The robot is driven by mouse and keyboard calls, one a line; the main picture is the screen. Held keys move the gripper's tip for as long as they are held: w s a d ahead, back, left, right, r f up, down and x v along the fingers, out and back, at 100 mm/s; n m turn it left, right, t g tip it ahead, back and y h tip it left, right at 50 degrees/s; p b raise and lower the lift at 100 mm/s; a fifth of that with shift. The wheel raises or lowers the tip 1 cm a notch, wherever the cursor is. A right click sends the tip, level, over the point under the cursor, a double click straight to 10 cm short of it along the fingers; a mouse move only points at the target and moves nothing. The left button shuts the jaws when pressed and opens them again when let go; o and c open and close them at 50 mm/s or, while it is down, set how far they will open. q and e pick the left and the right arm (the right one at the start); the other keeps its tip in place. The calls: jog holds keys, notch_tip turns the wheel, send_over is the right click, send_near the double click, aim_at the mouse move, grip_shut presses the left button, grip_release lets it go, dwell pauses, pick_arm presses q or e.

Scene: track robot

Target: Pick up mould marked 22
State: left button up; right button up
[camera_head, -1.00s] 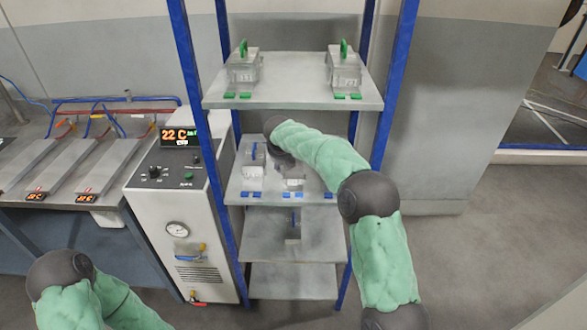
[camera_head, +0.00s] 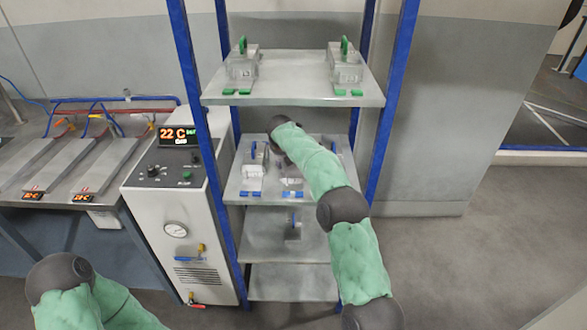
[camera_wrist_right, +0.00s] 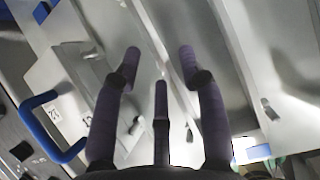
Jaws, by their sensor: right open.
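Two moulds with blue handles, a left one (camera_head: 252,172) and a middle one (camera_head: 292,184), stand on the second shelf in the head view. My right arm partly covers the middle one, and another blue handle shows at the right. The numbers are too small to read there. In the right wrist view a pale mould with a blue handle (camera_wrist_right: 50,130) lies left of my right gripper (camera_wrist_right: 160,65); its number is not clearly legible. The right gripper's dark fingers are spread open, with nothing between them. My left gripper is out of view.
The rack's top shelf (camera_head: 290,92) carries a left (camera_head: 242,70) and a right (camera_head: 345,68) green-handled mould. Blue posts (camera_head: 392,110) bound the rack. A control cabinet (camera_head: 160,215) stands close on its left. Floor to the right is clear.

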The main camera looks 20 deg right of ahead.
jog(key=shift+w+f, duration=0.1)
grip_shut()
jog(key=shift+r, duration=0.2)
jog(key=shift+r, duration=0.1)
